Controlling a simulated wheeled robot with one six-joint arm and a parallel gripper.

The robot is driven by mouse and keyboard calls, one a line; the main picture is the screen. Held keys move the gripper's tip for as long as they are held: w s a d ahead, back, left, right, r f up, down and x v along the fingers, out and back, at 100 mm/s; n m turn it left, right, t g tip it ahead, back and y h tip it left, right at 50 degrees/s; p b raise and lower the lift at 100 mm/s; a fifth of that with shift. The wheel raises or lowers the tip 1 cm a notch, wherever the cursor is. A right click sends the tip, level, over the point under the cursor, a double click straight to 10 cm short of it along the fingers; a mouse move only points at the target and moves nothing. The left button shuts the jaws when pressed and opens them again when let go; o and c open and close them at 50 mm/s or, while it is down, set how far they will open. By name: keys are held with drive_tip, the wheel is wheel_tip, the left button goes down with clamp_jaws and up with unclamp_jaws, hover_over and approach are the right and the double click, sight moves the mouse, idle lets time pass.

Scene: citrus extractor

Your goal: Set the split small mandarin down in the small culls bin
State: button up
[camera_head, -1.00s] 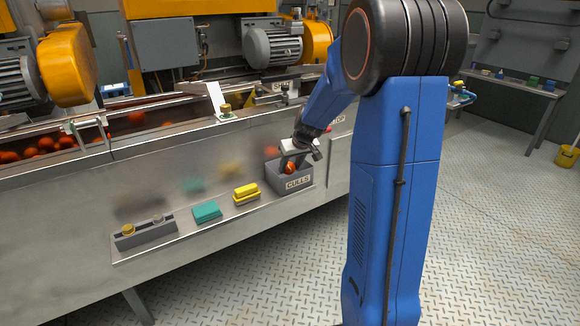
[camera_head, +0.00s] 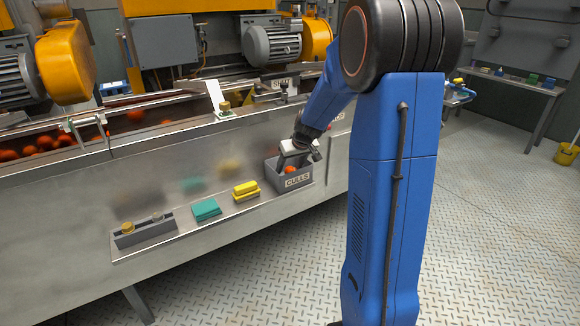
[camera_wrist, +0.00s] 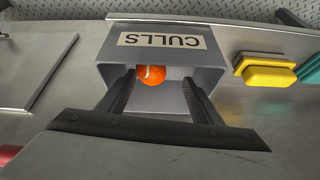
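The small grey culls bin (camera_head: 272,177), labelled CULLS, stands at the right end of the shelf along the machine front. The small orange mandarin (camera_wrist: 151,75) is inside it near the labelled wall, with a pale split mark on its skin. The mandarin also shows in the head view (camera_head: 290,170), its lower part hidden by the bin's front wall. My gripper (camera_wrist: 159,78) is open and points down into the bin. Its fingers stand wide apart on either side of the mandarin, with a clear gap on the right in the wrist view. Contact at the left finger is unclear.
Yellow sponges or blocks (camera_head: 246,190), a teal pad (camera_head: 206,209) and a grey holder with knobs (camera_head: 145,231) lie left along the shelf. Oranges (camera_head: 30,150) sit in the machine trough. The bin walls closely surround my fingers.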

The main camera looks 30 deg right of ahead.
drive_tip(key=shift+r, duration=0.6)
drive_tip(key=v, duration=1.1)
drive_tip(key=s+a+r, duration=0.3)
drive_tip(key=s+a, duration=0.4)
drive_tip(key=s, duration=0.1)
drive_tip(key=s+a+f, duration=0.1)
drive_tip(key=s+a, duration=0.3)
drive_tip(key=s, duration=0.4)
drive_tip(key=s+a+f, duration=0.1)
drive_tip(key=s+a, duration=0.2)
drive_tip(key=s, duration=0.6)
drive_tip(key=s+a+f, duration=0.1)
drive_tip(key=s+a, duration=0.3)
drive_tip(key=s, duration=0.5)
drive_tip(key=shift+s+a+f+n+g, duration=0.15)
drive_tip(key=shift+a+f+n+g, duration=0.15)
drive_tip(key=shift+n+g, duration=0.1)
drive_tip(key=shift+d+r, duration=0.1)
